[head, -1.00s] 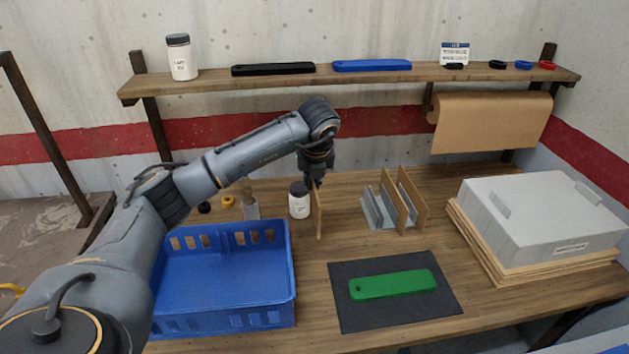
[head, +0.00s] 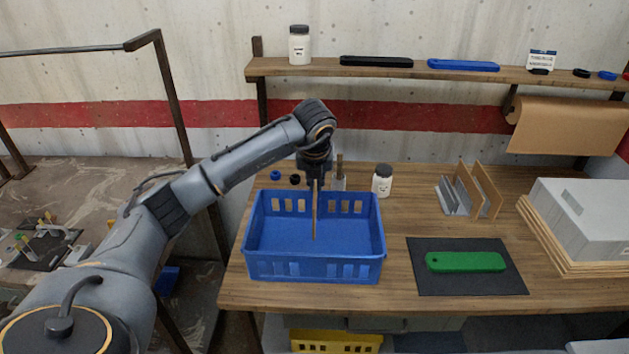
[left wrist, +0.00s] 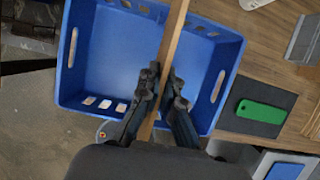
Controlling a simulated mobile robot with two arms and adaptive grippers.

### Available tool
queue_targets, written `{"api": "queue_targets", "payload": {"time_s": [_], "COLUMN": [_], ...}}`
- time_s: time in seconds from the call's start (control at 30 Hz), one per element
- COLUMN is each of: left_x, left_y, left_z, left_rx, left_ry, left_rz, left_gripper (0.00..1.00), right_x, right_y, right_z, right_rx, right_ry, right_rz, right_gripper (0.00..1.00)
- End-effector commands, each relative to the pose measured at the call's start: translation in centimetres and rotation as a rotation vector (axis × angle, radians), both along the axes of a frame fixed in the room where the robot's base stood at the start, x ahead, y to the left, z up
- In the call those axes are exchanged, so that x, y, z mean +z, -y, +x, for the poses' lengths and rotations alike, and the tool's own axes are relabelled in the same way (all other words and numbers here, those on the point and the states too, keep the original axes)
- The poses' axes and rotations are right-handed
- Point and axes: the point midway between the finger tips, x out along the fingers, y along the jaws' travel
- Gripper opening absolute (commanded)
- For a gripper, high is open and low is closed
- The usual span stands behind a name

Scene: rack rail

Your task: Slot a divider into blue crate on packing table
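The blue crate (head: 313,268) stands on the packing table (head: 405,215) at its left side; it also shows in the left wrist view (left wrist: 110,55). My left gripper (head: 315,177) is shut on a thin brown divider (head: 314,212), held upright over the crate. In the left wrist view the gripper (left wrist: 158,95) pinches the divider (left wrist: 172,40), which runs across the crate opening. I cannot tell how far down the divider reaches. More brown dividers (head: 487,185) stand in a grey rack (head: 453,195) to the right. My right gripper is not in view.
A white jar (head: 382,181) stands behind the crate's right end. A green tool (head: 465,262) lies on a dark mat (head: 425,280). A large grey box (head: 590,215) sits at the right. A shelf (head: 430,71) runs above the back.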

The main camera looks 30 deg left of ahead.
Motion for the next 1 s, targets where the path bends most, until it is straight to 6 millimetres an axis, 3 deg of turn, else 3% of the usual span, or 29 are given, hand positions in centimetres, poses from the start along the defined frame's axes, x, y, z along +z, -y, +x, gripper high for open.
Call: {"api": "queue_targets", "payload": {"time_s": [0.6, 1.0], "left_x": [-6.1, -6.9], "left_y": [0.0, 0.0], "left_z": [0.0, 0.0], "left_rx": [0.000, 0.001], "left_ry": [-0.001, 0.000], "left_rz": [0.000, 0.000], "left_gripper": [0.00, 0.00], "right_x": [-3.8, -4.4], "right_y": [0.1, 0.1], "right_z": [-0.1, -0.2], "right_rx": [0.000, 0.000], "right_ry": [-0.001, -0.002], "right_rz": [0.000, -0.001], "right_gripper": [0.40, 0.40]}}
